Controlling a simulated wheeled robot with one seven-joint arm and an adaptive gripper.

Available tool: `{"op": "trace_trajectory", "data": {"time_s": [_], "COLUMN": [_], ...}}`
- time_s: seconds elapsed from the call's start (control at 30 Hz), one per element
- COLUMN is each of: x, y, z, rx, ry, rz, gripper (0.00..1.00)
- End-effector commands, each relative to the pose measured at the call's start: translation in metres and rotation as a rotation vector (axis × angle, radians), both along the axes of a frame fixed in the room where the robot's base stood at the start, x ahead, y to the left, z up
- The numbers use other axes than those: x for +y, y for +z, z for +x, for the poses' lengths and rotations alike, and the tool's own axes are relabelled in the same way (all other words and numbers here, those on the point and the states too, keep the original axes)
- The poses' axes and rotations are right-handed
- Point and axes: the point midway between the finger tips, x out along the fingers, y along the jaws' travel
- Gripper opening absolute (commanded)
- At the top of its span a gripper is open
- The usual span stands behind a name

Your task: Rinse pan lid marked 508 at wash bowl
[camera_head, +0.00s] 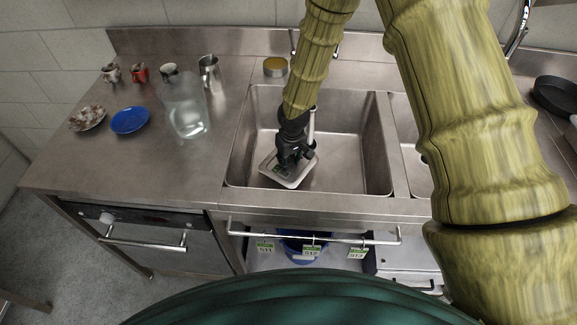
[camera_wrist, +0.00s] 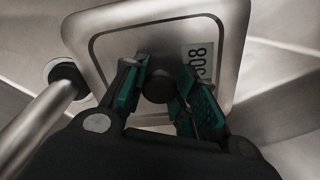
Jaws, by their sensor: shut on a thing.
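The pan lid marked 508 (camera_wrist: 115,22) is a square metal lid with rounded corners, a dark round knob (camera_wrist: 158,86) and a 508 label (camera_wrist: 196,60). My gripper (camera_wrist: 160,88) is shut on the knob, with one finger on each side of it. In the head view my gripper (camera_head: 292,158) reaches down into the left sink basin, and the lid (camera_head: 296,182) is under it, inside the basin and tilted. I cannot tell whether the lid touches the basin floor. The wash bowl cannot be told apart from the sink basin (camera_head: 350,160).
A metal tap pipe (camera_head: 311,125) stands close beside my gripper; it also shows in the wrist view (camera_wrist: 40,125). A clear jug (camera_head: 187,115), a steel pitcher (camera_head: 209,72), cups, a blue plate (camera_head: 130,120) and a patterned plate (camera_head: 88,118) stand on the left counter. Several tags hang from the front rail (camera_head: 330,236).

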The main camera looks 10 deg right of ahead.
Motion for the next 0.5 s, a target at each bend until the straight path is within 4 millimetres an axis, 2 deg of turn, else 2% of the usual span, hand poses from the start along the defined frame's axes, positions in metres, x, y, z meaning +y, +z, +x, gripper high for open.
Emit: {"op": "trace_trajectory", "data": {"time_s": [0.5], "x": [0.000], "y": [0.030], "z": [0.000], "rx": [0.000], "ry": [0.001], "rz": [0.000], "gripper": [0.00]}}
